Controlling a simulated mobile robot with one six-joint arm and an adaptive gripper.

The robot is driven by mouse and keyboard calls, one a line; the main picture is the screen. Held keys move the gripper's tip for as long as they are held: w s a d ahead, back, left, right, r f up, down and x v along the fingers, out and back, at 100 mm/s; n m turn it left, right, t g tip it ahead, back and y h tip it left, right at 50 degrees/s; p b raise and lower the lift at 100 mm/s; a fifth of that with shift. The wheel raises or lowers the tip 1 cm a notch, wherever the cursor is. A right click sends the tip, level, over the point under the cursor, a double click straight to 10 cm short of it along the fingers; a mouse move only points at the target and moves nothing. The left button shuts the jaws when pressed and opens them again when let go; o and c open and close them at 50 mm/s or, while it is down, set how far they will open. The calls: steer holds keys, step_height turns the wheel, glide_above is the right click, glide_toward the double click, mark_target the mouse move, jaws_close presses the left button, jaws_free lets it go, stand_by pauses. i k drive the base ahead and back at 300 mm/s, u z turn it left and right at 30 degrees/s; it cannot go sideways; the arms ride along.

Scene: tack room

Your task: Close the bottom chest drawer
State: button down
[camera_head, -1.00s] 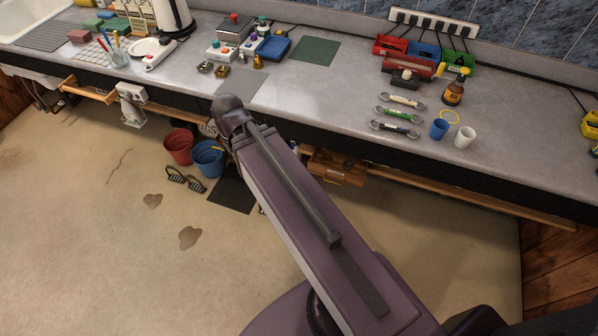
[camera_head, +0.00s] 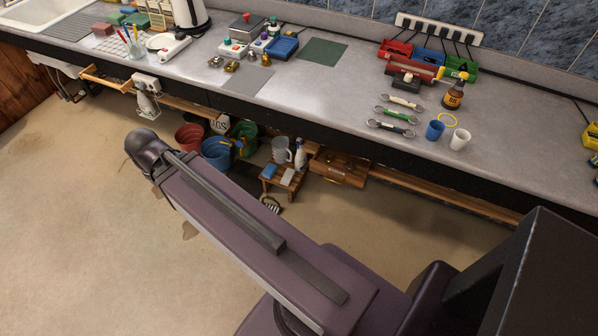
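A small wooden chest (camera_head: 338,168) shows under the counter's front edge, right of the picture's middle. A shallow wooden part like a drawer juts out from it towards the floor, with small dark things on or in it. I cannot tell from here which drawer this is or how far it is open. My gripper is not in view. My purple arm reaches from the lower right to the left, and its rounded joint lies in front of the floor, left of the chest.
A low wooden stool (camera_head: 284,177) with a grey jug (camera_head: 282,151) and a white spray bottle (camera_head: 300,156) stands left of the chest. Red (camera_head: 189,136) and blue (camera_head: 216,154) buckets are further left. The grey counter (camera_head: 340,100) overhangs them. The floor at left is clear.

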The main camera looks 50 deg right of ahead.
mark_target(336, 170)
steer(key=u, duration=0.35)
steer(key=k, duration=0.7)
steer(key=z, duration=3.4)
steer(key=i, duration=0.1)
steer(key=u, duration=1.75)
